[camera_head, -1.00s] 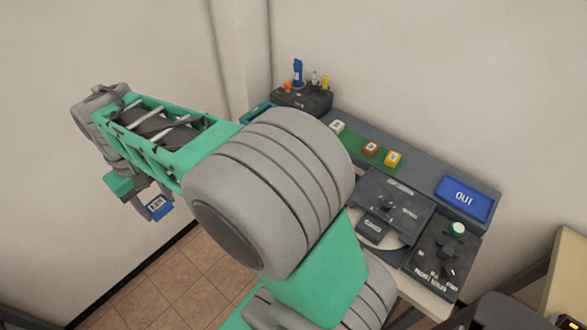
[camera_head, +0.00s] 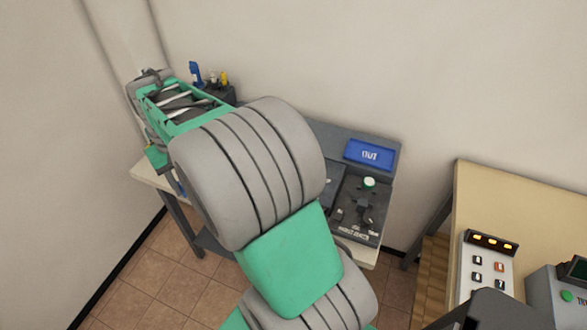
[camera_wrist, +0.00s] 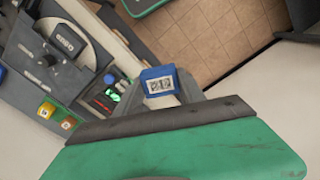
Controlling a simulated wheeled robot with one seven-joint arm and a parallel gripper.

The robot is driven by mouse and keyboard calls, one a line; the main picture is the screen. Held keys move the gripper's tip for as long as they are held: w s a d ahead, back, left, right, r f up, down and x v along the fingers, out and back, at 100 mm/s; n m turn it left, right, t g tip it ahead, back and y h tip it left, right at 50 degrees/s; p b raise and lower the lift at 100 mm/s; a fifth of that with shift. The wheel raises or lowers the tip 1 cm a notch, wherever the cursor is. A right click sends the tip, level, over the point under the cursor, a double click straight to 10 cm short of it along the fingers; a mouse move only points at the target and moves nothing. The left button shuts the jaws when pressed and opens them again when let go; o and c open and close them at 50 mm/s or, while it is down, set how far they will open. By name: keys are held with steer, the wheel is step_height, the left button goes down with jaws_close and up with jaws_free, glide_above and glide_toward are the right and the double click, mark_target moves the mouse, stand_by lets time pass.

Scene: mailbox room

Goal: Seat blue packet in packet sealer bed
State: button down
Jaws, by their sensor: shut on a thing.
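In the wrist view my gripper (camera_wrist: 160,92) is shut on the blue packet (camera_wrist: 158,78), a small blue block with a white printed label. The packet is held off the surfaces, and its lower part is hidden by my gripper. The packet sealer (camera_wrist: 45,50) is the dark machine at the upper left of the wrist view, apart from the packet. In the head view my arm hides most of the sealer; its dark edge (camera_head: 337,185) and control panel (camera_head: 357,212) show to the right of the arm.
A blue OUT tray (camera_head: 370,153) sits at the back of the sealer table. Small bottles (camera_head: 212,78) stand at its far left. Coloured blocks (camera_wrist: 57,115) show in the wrist view. A second table (camera_head: 510,195) with a button panel (camera_head: 487,270) is at the right.

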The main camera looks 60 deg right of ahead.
steer(key=s+d+f+m, duration=0.2)
steer(key=s+d, duration=0.4)
steer(key=d, duration=0.4)
steer(key=s+d+f+m, duration=0.3)
steer(key=s+d, duration=0.4)
steer(key=d, duration=0.3)
steer(key=s+d+f+m, duration=0.3)
steer(key=s+d, duration=0.4)
steer(key=d, duration=0.3)
steer(key=shift+s+d+f+m+b, duration=0.1)
steer(key=shift+d+m+b, duration=0.25)
steer(key=shift+m, duration=0.25)
steer(key=s+d+f+m, duration=0.1)
steer(key=s, duration=0.3)
steer(key=s+d+f+m, duration=0.1)
steer(key=s+d, duration=0.1)
steer(key=s, duration=0.2)
steer(key=s+d+f+m, duration=0.1)
steer(key=s+d, duration=0.1)
steer(key=s, duration=0.3)
steer(key=shift+s+f, duration=0.1)
steer(key=shift+s+d+f, duration=0.1)
steer(key=shift+s+f, duration=0.05)
steer(key=shift+s, duration=0.1)
steer(key=shift+f+b, duration=1.45)
steer(key=shift+f, duration=0.55)
steer(key=shift+a, duration=0.2)
steer(key=shift+f, duration=0.15)
